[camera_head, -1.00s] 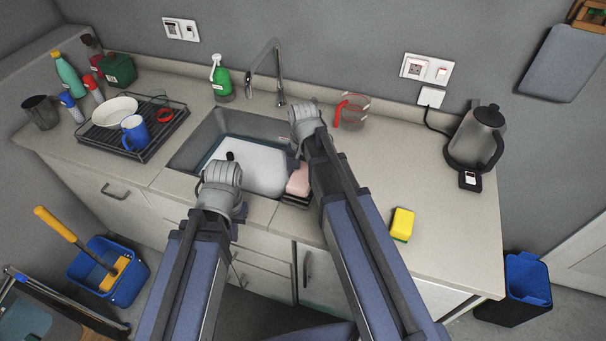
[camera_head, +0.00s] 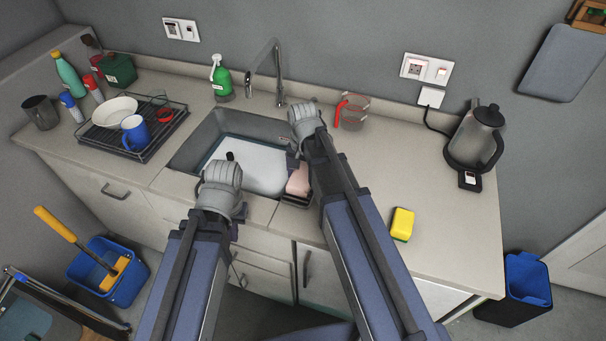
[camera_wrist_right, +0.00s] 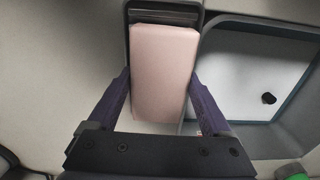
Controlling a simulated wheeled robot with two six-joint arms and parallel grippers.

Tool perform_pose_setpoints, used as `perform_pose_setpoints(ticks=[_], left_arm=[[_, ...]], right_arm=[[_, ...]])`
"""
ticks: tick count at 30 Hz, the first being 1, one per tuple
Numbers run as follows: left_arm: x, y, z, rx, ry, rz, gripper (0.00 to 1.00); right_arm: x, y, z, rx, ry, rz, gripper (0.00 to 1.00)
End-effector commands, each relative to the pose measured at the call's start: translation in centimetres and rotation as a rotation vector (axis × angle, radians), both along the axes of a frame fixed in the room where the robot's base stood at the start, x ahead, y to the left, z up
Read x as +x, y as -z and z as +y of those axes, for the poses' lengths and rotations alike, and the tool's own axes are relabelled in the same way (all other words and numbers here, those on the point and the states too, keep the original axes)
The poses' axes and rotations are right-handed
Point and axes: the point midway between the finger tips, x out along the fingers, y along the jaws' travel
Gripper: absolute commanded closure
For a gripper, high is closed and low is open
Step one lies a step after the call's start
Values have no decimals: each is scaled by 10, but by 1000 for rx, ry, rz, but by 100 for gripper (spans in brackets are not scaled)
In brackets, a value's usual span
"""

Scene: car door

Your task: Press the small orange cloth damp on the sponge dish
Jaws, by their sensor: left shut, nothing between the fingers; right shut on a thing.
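A pale pink, flat-sided block (camera_head: 298,181), the closest match to the small orange cloth, lies on the dark sponge dish (camera_head: 295,203) at the sink's right front corner. In the right wrist view the block (camera_wrist_right: 162,75) fills the space between the fingers of my right gripper (camera_wrist_right: 160,80), and the dish's dark rim (camera_wrist_right: 165,16) shows behind it. My right gripper is shut on the block. My left gripper (camera_head: 222,178) is over the sink's front edge, shut and empty; its fingertips are mostly hidden by its wrist. No clearly orange cloth shows.
The sink (camera_head: 205,135) lies left of the dish, with a tap (camera_head: 278,75) behind. A glass jug (camera_head: 352,112) stands behind my right arm. A yellow sponge (camera_head: 402,223) and a kettle (camera_head: 478,138) are to the right. A dish rack (camera_head: 145,150) stands left.

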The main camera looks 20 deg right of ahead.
Motion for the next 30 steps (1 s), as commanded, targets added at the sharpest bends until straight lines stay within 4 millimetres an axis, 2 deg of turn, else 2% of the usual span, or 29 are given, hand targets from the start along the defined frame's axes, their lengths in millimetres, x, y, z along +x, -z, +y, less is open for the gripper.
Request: perform_pose_setpoints(ticks=[17,18,19,20,30], left_arm=[[0,3,0,0,0,0,100],[0,3,0,0,0,0,100],[0,3,0,0,0,0,100],[0,3,0,0,0,0,100],[0,2,0,0,0,0,100]], right_arm=[[-2,3,0,-2,-1,5,60],[-2,3,0,-2,-1,5,67],[-2,3,1,-2,-1,5,68],[-2,3,1,-2,0,5,76],[-1,2,1,0,0,3,76]])
